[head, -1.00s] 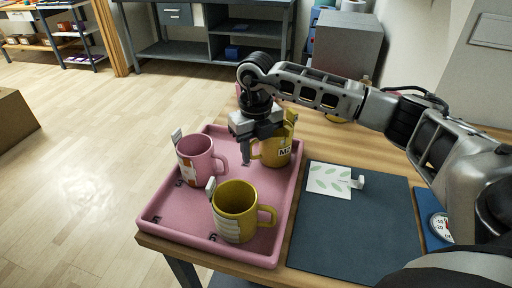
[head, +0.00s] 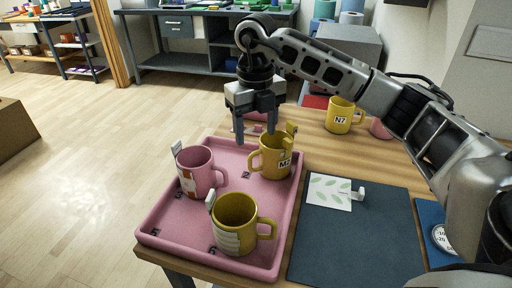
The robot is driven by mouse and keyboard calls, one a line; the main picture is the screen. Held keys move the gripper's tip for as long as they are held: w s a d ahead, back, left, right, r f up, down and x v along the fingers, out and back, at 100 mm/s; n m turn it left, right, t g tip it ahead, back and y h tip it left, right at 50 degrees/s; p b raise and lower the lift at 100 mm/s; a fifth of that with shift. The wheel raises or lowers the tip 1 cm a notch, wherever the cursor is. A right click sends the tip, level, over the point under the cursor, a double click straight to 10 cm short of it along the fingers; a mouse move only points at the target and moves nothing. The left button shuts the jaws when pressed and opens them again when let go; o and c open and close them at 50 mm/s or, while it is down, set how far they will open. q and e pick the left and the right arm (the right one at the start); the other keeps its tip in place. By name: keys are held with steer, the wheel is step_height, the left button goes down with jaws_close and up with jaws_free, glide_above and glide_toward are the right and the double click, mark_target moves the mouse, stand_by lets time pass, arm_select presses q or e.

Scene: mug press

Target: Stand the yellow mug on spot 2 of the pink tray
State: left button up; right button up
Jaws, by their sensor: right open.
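The pink tray (head: 158,209) lies on the wooden table. A yellow mug (head: 275,165) with a black-on-white label stands upright in its back right part, handle toward the left. The printed number 2 (head: 245,174) shows on the tray floor just left of and in front of this mug. Another yellow mug (head: 236,226) with a striped label stands at the tray's front. A third yellow mug (head: 340,117), labelled N7, stands on the table behind. My right gripper (head: 254,134) is open and empty, above and behind the back tray mug, apart from it. My left gripper is out of view.
A pink mug (head: 199,171) stands in the tray's left part, and another pink one (head: 380,128) is partly hidden behind my right arm. A dark mat (head: 345,235) with a leaf-pattern card (head: 328,190) lies right of the tray. The tray's front left corner is clear.

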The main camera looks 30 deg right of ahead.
steer(key=shift+r, duration=1.5)
